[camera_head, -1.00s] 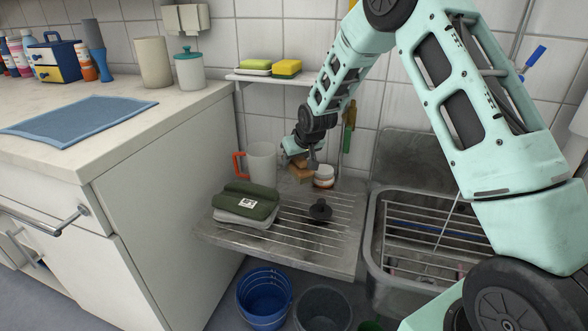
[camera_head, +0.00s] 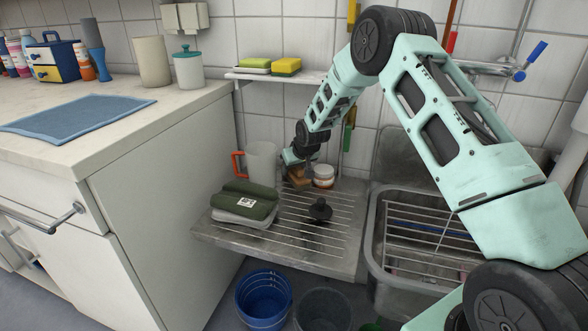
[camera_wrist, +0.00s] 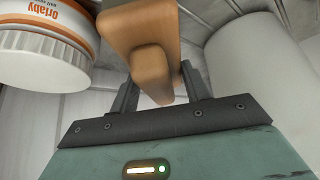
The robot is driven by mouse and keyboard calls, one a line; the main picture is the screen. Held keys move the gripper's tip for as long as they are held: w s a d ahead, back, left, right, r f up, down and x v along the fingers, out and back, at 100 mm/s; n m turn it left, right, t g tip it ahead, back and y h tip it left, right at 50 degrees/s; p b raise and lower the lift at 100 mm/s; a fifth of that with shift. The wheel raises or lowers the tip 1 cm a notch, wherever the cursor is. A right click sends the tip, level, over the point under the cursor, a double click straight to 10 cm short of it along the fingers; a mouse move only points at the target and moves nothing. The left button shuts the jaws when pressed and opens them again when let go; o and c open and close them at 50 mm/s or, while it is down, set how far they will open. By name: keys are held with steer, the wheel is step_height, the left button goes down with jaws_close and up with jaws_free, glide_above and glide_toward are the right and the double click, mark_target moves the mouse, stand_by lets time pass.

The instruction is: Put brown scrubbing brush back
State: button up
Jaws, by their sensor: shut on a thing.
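The brown scrubbing brush (camera_head: 299,181) is at the back of the ribbed drainboard (camera_head: 268,241), between the grey mug and the white jar. In the wrist view the brush (camera_wrist: 145,45) shows as a brown wooden block with a rounded knob. My gripper (camera_wrist: 158,88) is shut on the brush, one finger on each side of it. In the head view my gripper (camera_head: 293,165) is just above the brush and partly covers it. I cannot tell whether the brush touches the drainboard.
A grey mug with an orange handle (camera_head: 262,162) stands close left, and a white jar with an orange band (camera_head: 323,176) close right. A shelf with sponges (camera_head: 284,79) is above; the sink is right.

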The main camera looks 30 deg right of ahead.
steer(key=o, duration=0.9)
steer(key=shift+f, duration=0.1)
